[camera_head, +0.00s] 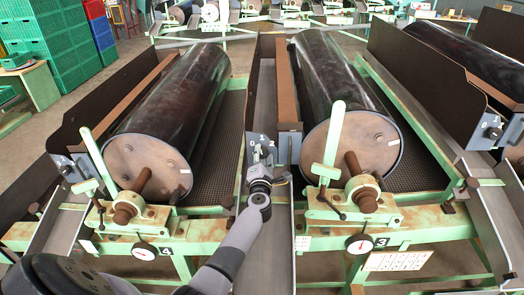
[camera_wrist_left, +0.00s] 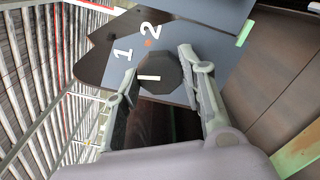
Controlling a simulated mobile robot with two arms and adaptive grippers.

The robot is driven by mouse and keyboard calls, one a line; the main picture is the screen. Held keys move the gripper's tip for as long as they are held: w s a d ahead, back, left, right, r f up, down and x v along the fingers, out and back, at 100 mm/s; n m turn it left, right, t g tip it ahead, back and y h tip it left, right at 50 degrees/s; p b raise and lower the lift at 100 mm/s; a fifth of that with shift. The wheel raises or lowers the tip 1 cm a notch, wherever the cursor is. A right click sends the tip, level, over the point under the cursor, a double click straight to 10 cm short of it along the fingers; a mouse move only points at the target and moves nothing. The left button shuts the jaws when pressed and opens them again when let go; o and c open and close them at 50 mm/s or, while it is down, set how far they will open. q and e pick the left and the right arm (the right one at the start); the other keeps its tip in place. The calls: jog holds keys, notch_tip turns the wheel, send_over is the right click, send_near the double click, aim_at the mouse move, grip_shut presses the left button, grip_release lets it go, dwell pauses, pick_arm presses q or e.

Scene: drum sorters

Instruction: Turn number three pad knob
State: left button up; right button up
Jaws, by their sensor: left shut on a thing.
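My left gripper (camera_head: 262,170) is at the grey end plate (camera_head: 249,142) between the two middle drums. In the left wrist view a dark many-sided knob (camera_wrist_left: 158,72) with a white pointer bar sits on a dark plate (camera_wrist_left: 200,30) marked 1 and 2. The left gripper (camera_wrist_left: 160,88) has its fingers on either side of this knob and is shut on it. The pointer bar lies nearly level in that view. No number three shows on the plate there; part of the plate is hidden by the fingers. My right gripper is not in view.
A drum (camera_head: 170,120) on the left and a drum (camera_head: 345,100) on the right lie in green frames. Upright pale green levers (camera_head: 334,140) stand at their front ends. Dial gauges (camera_head: 360,244) sit below, beside labels 3 and 4. Green crates (camera_head: 55,55) are stacked at back left.

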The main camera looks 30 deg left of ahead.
pick_arm(q)
jog(key=shift+m+p, duration=0.6)
jog(key=shift+m, duration=0.5)
jog(key=o, duration=1.1)
jog(key=shift+o, duration=0.2)
jog(key=v, duration=1.2)
